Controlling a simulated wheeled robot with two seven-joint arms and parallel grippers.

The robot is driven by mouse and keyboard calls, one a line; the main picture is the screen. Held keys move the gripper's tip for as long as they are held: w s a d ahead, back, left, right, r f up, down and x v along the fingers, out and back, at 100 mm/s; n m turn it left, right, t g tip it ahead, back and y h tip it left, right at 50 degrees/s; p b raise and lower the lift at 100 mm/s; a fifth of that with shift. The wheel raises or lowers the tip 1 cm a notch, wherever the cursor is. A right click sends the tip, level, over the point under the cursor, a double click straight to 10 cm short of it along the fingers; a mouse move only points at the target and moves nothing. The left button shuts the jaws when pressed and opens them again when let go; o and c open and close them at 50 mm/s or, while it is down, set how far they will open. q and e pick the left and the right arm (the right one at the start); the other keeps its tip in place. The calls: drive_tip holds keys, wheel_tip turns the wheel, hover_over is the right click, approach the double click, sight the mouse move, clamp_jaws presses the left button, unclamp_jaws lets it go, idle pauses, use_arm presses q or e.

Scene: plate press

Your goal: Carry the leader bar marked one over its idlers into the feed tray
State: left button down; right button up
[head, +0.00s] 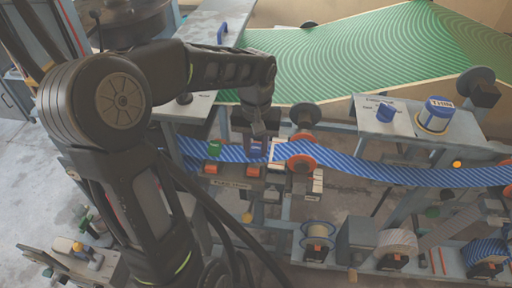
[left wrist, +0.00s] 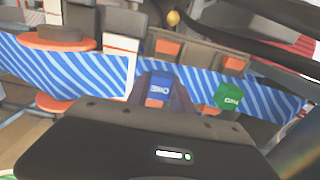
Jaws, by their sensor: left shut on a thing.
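My left gripper (head: 256,145) reaches down to the blue-and-white striped web (head: 400,174). In the left wrist view its fingers (left wrist: 160,96) are shut on a small blue block (left wrist: 159,86) with a white label, which I cannot read surely. The block is at the striped web (left wrist: 80,68). A green labelled block (left wrist: 229,97) sits on the web to one side; it also shows in the head view (head: 215,147). The web passes an orange-flanged idler (head: 301,154). A grey tray-like fixture (head: 232,183) with orange pads lies under the gripper. My right gripper is out of view.
A large green patterned sheet (head: 350,55) slopes behind. A blue-and-white tin (head: 435,114) stands on the right shelf. Several spools, including a striped one (head: 487,252), sit below. My dark cables hang close by.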

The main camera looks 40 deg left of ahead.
sight(256, 148)
use_arm(q)
drive_tip(key=shift+f, duration=0.35)
drive_tip(key=c, duration=1)
unclamp_jaws()
drive_tip(key=shift+c, duration=0.2)
drive_tip(key=shift+r, duration=0.1)
wheel_tip(256, 148, up, 8)
drive_tip(key=shift+f, duration=0.15)
